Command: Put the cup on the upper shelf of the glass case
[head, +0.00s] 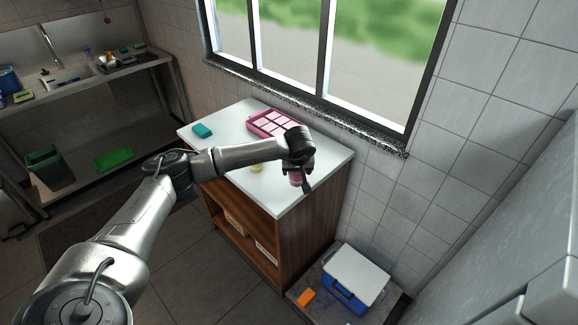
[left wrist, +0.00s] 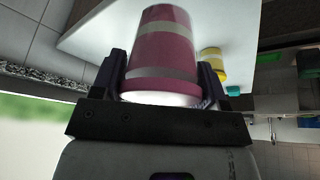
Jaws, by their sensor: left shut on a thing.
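A pink cup with pale bands (left wrist: 162,50) fills the middle of the left wrist view, between the two fingers of my left gripper (left wrist: 160,85). In the head view my left gripper (head: 300,180) is over the right part of the white-topped wooden cabinet and is shut on the cup (head: 296,179), which is partly hidden by the fingers. I cannot tell whether the cup touches the cabinet top. The glass case cannot be made out in either view. My right gripper is not in view.
The cabinet top (head: 225,155) also carries a pink tray with compartments (head: 272,124), a teal block (head: 202,131) and a small yellow item (head: 257,169), also in the left wrist view (left wrist: 213,65). A window is behind. A blue-and-white cooler (head: 352,280) stands at lower right.

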